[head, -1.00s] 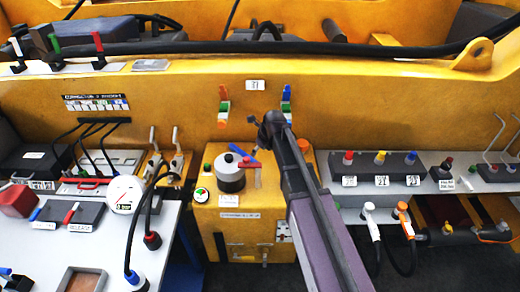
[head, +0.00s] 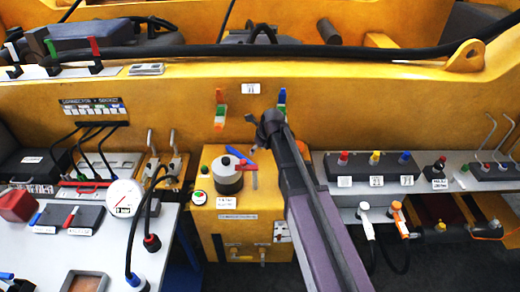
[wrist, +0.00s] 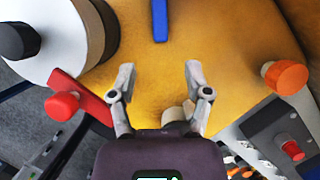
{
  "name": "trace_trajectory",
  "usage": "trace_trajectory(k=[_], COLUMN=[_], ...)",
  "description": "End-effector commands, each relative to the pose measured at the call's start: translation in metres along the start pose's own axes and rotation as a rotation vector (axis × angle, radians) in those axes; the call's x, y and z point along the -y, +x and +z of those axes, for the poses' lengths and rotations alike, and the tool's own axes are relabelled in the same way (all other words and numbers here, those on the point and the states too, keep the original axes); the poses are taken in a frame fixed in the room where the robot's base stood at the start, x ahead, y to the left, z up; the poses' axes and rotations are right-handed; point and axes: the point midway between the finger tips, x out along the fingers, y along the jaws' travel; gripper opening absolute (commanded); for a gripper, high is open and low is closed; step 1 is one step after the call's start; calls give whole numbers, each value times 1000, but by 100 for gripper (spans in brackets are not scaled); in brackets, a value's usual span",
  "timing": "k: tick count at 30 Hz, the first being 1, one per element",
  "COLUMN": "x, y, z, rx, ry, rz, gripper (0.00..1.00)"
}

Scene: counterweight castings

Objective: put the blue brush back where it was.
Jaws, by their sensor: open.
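A slim blue bar, which looks like the blue brush (head: 234,153), lies on top of the yellow box beside the grey-and-white round drum (head: 229,177). It also shows in the wrist view as a blue bar (wrist: 160,20) at the top edge, its far end cut off. My gripper (head: 256,130) is above the yellow box, close to the wall. In the wrist view my gripper (wrist: 159,80) is open and empty, its fingers wide apart. The bar lies beyond the fingertips, roughly in line with the gap, and is not between them. Bristles are not visible.
A red handle (wrist: 80,100) with a round knob is left of the fingers. An orange knob (wrist: 285,76) is to the right. Coloured upright pieces (head: 220,108) are on the yellow wall. A grey shelf with coloured buttons (head: 375,158) stands right; a white bench (head: 90,250) is left.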

Motion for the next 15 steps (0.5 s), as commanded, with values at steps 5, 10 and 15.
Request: trace_trajectory(k=[5,10,15], x=[0,0,-2], y=[0,-2,-8], z=[-1,-8,-24], rx=[-1,-11,-33], ry=[-5,-64,-212], rz=[0,-1,0], gripper=[63,63,63])
